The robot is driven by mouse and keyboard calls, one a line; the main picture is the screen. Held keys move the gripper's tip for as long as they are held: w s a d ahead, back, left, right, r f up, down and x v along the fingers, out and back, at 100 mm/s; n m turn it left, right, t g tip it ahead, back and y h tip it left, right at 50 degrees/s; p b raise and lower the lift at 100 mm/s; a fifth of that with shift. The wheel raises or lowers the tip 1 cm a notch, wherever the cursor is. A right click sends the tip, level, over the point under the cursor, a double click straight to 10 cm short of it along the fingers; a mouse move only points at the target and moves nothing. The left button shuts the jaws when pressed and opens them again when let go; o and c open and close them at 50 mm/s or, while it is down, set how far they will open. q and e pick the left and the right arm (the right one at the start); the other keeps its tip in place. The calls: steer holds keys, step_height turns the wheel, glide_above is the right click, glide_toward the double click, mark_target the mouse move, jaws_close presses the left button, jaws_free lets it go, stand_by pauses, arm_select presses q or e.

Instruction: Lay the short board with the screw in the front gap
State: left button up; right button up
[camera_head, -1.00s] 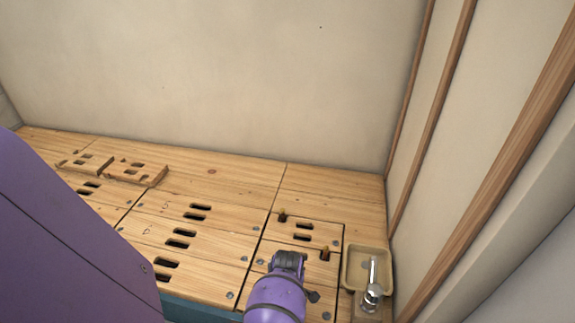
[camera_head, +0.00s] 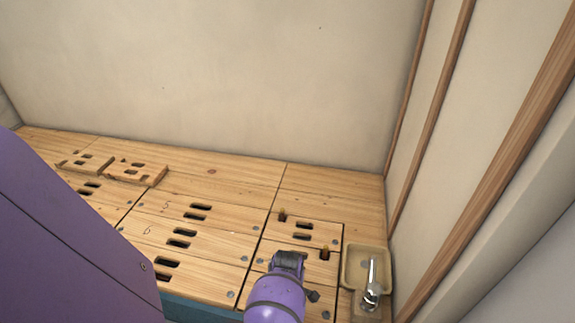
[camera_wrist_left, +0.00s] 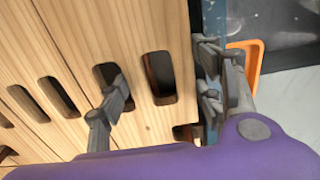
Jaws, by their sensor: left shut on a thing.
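The short front board with slots (camera_wrist_left: 143,118) lies at the front of the right-hand deck section. In the left wrist view my left gripper (camera_wrist_left: 162,80) is shut on it, with one finger at a slot and the other outside the front edge. In the head view my left gripper (camera_head: 289,260) and wrist cover most of this board. I cannot make out the screw or a front gap. Behind it lie a short board with a notch (camera_head: 292,248) and a slotted short board (camera_head: 318,228). My right gripper is not in view.
A tan tray (camera_head: 352,285) with a metal fitting (camera_head: 372,285) stands close on the right, beside the wall. Two slotted board pieces lie at the back left, one of them a loose board (camera_head: 135,172). An orange edge (camera_wrist_left: 254,60) shows beyond the front.

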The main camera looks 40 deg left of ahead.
arm_select(q)
steer(key=shift+s+d+f, duration=0.25)
steer(key=shift+s+f, duration=0.25)
steer(key=shift+f, duration=0.05)
steer(key=o, duration=1.5)
steer(key=shift+f, duration=0.1)
steer(key=shift+w, duration=0.1)
steer(key=shift+w+a+r, duration=0.1)
steer(key=shift+w+r, duration=0.05)
steer(key=shift+r, duration=0.05)
step_height(320, 180, up, 12)
